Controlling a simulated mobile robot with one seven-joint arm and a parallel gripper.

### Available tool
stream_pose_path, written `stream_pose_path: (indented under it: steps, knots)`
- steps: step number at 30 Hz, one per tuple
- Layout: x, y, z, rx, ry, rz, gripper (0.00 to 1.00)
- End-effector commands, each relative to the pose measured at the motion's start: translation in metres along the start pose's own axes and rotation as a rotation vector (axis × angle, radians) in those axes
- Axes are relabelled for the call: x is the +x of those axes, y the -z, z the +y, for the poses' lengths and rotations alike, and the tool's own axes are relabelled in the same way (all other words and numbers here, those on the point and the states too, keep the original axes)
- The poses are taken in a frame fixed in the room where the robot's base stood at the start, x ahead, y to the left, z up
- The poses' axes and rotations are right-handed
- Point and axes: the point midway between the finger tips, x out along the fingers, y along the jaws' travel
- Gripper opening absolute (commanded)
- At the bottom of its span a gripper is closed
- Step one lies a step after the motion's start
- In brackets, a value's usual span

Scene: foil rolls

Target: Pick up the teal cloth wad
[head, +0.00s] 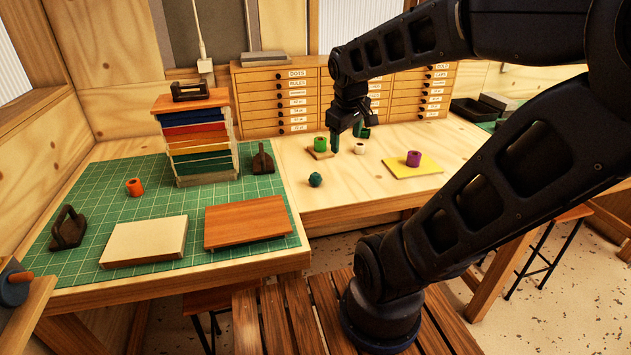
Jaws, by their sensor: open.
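The teal cloth wad (315,180) is a small dark teal ball on the pale wooden table, just right of the green cutting mat. My gripper (347,143) points down above the table, behind and to the right of the wad. It is open, and its fingers are apart from the wad. A green foil roll (320,144) on a small wooden block stands close to the left of my gripper.
The cutting mat (85,200) holds an orange roll (134,187), boards and a stack. Bare table lies in front of the wad.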

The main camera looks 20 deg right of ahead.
Motion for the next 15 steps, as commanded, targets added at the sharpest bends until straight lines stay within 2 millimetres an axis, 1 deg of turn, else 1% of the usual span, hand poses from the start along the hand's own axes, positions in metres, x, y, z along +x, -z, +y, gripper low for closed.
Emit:
stream_pose_path:
  steps: [1, 7, 15]
  knots:
    - [0.008, 0.009, 0.001, -0.082, -0.004, -0.022, 0.65]
    - [0.039, 0.041, 0.003, -0.438, -0.021, -0.097, 0.65]
    - [0.087, 0.084, -0.003, -0.929, -0.013, -0.190, 0.65]
